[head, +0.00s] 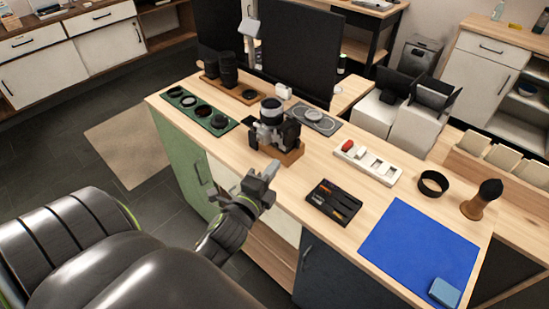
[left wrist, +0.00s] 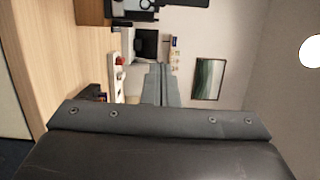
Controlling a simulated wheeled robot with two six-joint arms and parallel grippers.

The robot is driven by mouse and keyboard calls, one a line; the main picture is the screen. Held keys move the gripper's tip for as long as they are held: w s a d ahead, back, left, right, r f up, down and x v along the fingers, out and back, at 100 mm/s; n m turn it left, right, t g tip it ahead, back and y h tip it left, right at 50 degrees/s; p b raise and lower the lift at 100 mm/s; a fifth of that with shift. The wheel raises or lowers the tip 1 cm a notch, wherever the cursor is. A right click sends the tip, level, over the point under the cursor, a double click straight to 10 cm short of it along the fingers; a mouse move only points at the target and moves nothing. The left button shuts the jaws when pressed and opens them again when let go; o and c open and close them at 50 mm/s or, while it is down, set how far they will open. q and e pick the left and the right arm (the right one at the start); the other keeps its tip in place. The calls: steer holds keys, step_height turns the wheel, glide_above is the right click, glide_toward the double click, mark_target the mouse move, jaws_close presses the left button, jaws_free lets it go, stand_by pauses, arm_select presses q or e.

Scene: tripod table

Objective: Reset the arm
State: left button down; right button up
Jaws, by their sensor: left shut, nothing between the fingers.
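My left gripper (head: 266,175) is in front of the table's near edge in the head view, close to the camera block. It is shut and empty. In the left wrist view its closed fingers (left wrist: 161,85) point into the room, with nothing between them. A black camera (head: 271,122) with its lens facing up sits on a wooden block (head: 287,154) just beyond the gripper. Part of the camera shows at the top of the left wrist view (left wrist: 140,8). My right gripper is in neither view.
The wooden table (head: 335,172) carries a green lens-cap mat (head: 199,109), a black tool tray (head: 334,201), a white slotted tray (head: 371,162), a black ring (head: 433,183), a brush (head: 481,199), and a blue mat (head: 418,244) with a blue block (head: 444,292). Dark panels stand behind.

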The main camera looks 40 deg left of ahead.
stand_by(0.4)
arm_select(q)
steer(key=s+d+f+n+g+h, duration=0.1)
steer(key=s+f+n+g, duration=0.6)
steer(key=s, duration=0.4)
steer(key=s+f+n+g, duration=0.4)
steer(key=s+n+g, duration=0.3)
steer(key=s+n, duration=0.3)
step_height(320, 180, down, 24)
steer(key=a+g, duration=0.1)
steer(key=s+d+f+g, duration=0.1)
steer(key=s+f, duration=1.4)
steer(key=f, duration=0.2)
steer(key=shift+s+g+h, duration=0.3)
steer(key=shift+s+h, duration=0.05)
steer(key=shift+h, duration=0.05)
